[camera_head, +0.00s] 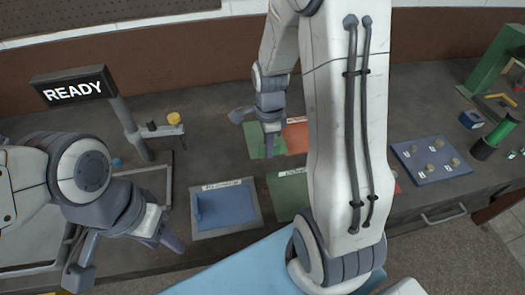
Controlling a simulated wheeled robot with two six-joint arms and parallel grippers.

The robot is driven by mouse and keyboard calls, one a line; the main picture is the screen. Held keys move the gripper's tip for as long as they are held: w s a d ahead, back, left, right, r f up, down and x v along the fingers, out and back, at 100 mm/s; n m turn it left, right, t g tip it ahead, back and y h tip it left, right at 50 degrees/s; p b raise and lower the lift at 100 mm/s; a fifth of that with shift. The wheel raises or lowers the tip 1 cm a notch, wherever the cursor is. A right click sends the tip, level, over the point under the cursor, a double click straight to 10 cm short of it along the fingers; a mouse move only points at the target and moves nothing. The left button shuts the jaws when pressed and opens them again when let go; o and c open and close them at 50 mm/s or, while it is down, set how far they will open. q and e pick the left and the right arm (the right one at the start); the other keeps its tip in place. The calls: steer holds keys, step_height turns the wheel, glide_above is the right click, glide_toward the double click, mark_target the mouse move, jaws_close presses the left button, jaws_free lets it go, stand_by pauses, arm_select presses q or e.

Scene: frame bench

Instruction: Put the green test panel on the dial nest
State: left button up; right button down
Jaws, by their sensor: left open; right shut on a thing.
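A flat green panel (253,147) is at the middle back, below my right gripper (258,134). That gripper is shut on it; the exact contact and the gap to the bench are hard to tell. A darker green labelled pad (284,193) lies nearer, partly hidden by my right arm. A blue pad in a grey labelled frame (252,222) lies left of it, with a small blue upright piece on it. The labels are too small to read surely, so I cannot tell which is the dial nest. My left gripper (130,262) is open and empty at the lower left.
An orange labelled pad (296,140) adjoins the green panel. A stand with a READY sign (73,90) rises at the left. A blue board with several small knobs (432,172) lies at the right. A dark green cylinder (495,137) and green frame (495,62) stand far right.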

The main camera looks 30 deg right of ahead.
steer(key=w, duration=0.1)
steer(key=w+f, duration=0.1)
steer(key=shift+w+f, duration=0.25)
steer(key=shift+w, duration=0.05)
steer(key=shift+f+p, duration=0.5)
steer(key=shift+f, duration=1.5)
steer(key=shift+f, duration=0.1)
steer(key=c, duration=0.9)
jaws_free()
steer(key=shift+f, duration=0.1)
